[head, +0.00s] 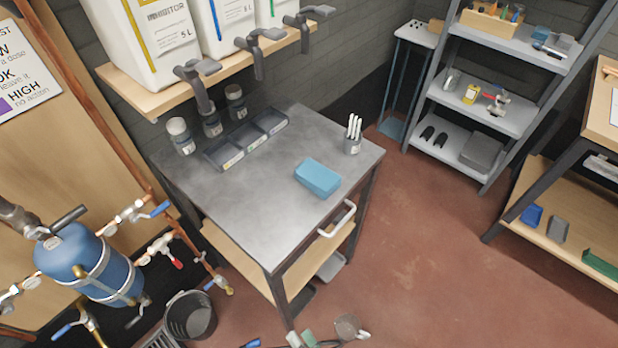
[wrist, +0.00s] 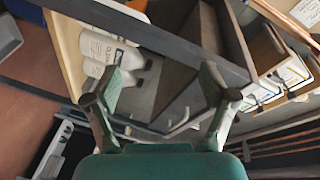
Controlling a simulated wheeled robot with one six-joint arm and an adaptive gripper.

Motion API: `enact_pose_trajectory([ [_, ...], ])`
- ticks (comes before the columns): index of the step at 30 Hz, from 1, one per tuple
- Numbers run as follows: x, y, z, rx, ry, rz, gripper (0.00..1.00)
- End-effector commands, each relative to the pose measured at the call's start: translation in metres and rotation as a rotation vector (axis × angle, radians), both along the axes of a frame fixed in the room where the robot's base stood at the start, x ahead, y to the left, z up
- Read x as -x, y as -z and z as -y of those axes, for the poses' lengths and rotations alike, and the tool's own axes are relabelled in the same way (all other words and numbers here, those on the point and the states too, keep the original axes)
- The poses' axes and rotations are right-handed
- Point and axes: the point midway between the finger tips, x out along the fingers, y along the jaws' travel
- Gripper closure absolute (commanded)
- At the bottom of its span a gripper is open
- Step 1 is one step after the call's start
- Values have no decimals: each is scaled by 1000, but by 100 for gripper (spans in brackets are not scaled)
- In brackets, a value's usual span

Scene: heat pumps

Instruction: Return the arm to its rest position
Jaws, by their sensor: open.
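My gripper (wrist: 160,105) shows in the wrist view, with its two fingers spread apart and nothing between them. It is open and empty. Beyond the fingers, white bottles (wrist: 105,55) lie or stand on a pale wooden shelf (wrist: 66,28), seen at a tilt. My gripper and arm do not show in the head view.
A grey metal-topped bench (head: 255,185) stands mid-view with a blue sponge (head: 317,178) and a pen cup (head: 352,140). A blue vessel with pipes (head: 85,262) is at left, above a black bucket (head: 190,316). Grey shelves (head: 480,110) stand at back right. Reddish floor (head: 425,240) is clear right of the bench.

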Motion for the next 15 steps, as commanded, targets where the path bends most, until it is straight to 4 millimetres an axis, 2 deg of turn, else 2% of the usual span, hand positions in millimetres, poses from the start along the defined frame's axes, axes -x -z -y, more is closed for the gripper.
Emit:
enact_pose_trajectory([
  [1,9,-8,24,54,34,21,17],
  [6,38,-42,83,257,126,99,17],
  [11,69,-81,128,455,203,149,17],
  [15,96,-121,158,632,262,177,17],
])
